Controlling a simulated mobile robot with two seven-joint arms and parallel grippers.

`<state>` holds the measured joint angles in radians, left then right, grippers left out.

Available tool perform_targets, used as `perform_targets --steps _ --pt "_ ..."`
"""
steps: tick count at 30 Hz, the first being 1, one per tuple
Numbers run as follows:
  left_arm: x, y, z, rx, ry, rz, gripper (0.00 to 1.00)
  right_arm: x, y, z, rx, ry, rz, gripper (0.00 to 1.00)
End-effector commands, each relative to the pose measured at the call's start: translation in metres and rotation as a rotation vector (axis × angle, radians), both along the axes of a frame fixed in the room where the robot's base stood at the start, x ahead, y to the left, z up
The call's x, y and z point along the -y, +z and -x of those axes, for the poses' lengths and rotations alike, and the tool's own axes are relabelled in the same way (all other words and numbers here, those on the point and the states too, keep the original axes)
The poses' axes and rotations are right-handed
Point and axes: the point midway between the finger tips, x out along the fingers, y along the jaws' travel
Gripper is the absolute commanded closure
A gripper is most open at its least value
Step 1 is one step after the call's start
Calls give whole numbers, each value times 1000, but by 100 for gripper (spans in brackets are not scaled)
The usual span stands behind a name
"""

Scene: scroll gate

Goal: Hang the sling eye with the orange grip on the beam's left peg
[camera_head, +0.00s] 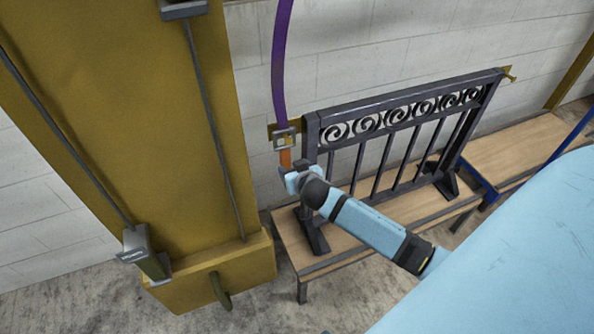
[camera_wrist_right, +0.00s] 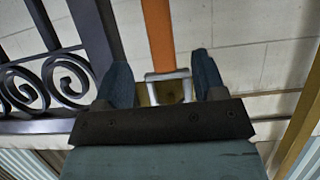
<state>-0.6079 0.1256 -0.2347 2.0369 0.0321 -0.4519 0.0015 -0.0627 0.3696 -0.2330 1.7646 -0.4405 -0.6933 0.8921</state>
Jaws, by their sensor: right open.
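A purple sling (camera_head: 281,60) comes down from above to a square metal eye (camera_head: 285,138), with the orange grip (camera_head: 286,159) below it. The eye lies in front of a yellow plate (camera_head: 272,131) at the gate's upper left. I cannot make out a left peg there. My right gripper (camera_head: 290,175) is open at the orange grip's lower end. In the right wrist view its fingers (camera_wrist_right: 166,85) stand apart on either side of the metal eye (camera_wrist_right: 168,75), with the orange grip (camera_wrist_right: 160,35) running upward. Whether they touch it is unclear. My left gripper is not in view.
A dark gate (camera_head: 400,120) with scrollwork stands on a wooden bench (camera_head: 365,225), right of the gripper. A brass peg (camera_head: 511,77) sticks out at its right end. A thick yellow column (camera_head: 150,120) stands at the left. Pale block wall lies behind.

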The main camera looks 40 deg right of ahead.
Motion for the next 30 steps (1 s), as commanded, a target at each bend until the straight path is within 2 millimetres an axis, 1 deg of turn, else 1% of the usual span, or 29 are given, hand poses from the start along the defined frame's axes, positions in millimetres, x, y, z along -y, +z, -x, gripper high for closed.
perform_targets --steps 1,11,22,30 --pt "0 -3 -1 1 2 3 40 1 -4 -5 2 1 2 36" --pt "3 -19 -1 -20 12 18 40 7 -15 -28 2 0 1 36" --pt "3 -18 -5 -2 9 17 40 13 -26 -53 2 0 0 36" --pt "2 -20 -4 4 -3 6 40 15 -31 -64 0 0 -1 36"
